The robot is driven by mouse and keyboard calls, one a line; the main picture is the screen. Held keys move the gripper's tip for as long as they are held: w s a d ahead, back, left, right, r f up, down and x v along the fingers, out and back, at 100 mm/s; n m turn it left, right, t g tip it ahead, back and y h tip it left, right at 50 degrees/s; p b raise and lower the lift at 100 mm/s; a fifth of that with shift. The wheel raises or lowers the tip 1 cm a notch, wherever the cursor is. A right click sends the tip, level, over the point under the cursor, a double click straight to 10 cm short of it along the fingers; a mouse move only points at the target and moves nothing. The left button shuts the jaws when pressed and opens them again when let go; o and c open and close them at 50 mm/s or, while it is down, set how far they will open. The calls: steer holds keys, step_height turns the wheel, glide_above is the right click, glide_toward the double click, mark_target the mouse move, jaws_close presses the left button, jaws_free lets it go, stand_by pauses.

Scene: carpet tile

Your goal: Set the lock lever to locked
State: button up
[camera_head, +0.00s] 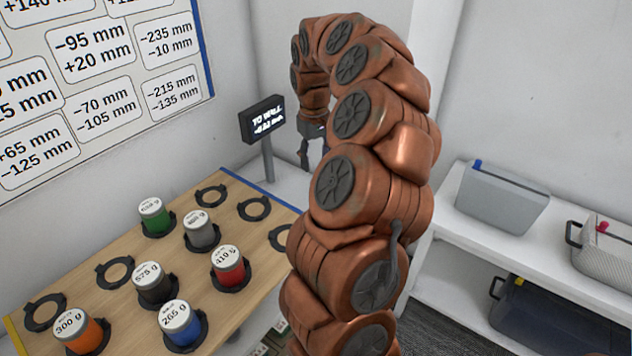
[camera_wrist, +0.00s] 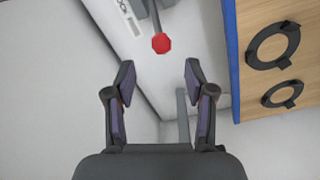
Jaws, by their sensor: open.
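The likely lock lever (camera_wrist: 161,43) shows in the wrist view as a red octagonal knob on a thin grey stem, coming down from the top edge. A pale plate with small dark markings (camera_wrist: 129,14) lies beside the stem; I cannot read which position the lever is at. My gripper (camera_wrist: 158,75) is open and empty. The knob lies beyond the gap between its fingertips, apart from both fingers. In the head view my gripper (camera_head: 314,146) hangs near the wall, partly hidden by my arm, and the lever is not visible.
A wooden board (camera_head: 128,238) holds black rings and several labelled weights, such as a red one (camera_head: 229,270). Its blue edge (camera_wrist: 231,45) is right of my gripper. A small black display (camera_head: 262,119) stands behind it. A white shelf (camera_head: 455,225) with bins is at right.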

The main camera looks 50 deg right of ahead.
step_height(320, 180, down, 7)
steer(key=shift+f+p, duration=0.2)
steer(key=shift+p, duration=0.1)
steer(key=shift+c, duration=0.3)
jaws_close()
stand_by(0.4)
